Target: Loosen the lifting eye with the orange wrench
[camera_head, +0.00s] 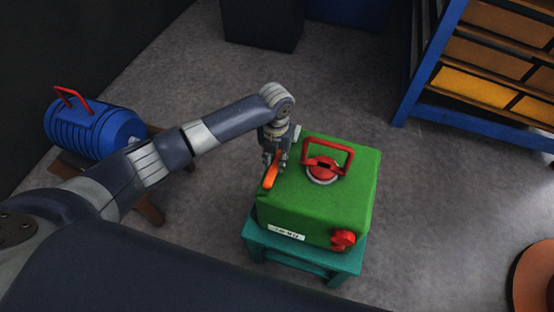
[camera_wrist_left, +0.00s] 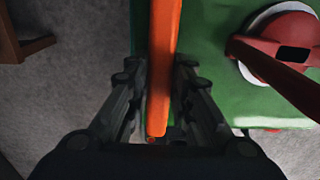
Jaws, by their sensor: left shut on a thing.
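The orange wrench (camera_head: 271,173) is in my left gripper (camera_head: 275,158), above the left edge of the green casting (camera_head: 330,205). In the left wrist view the orange wrench (camera_wrist_left: 162,60) runs up between the two fingers of my left gripper (camera_wrist_left: 160,95), which is shut on it. The far end of the wrench is out of that view. The red lifting eye (camera_head: 325,166) stands on the casting's top, to the right of the wrench and apart from it. It also shows in the left wrist view (camera_wrist_left: 284,45), partly cut off. My right gripper is not in view.
The casting rests on a teal stand (camera_head: 300,262). A red knob (camera_head: 342,240) sticks out at its front right corner. A blue ribbed motor (camera_head: 90,128) with a red handle lies at the left. A blue shelf (camera_head: 425,70) with orange bins stands at the upper right.

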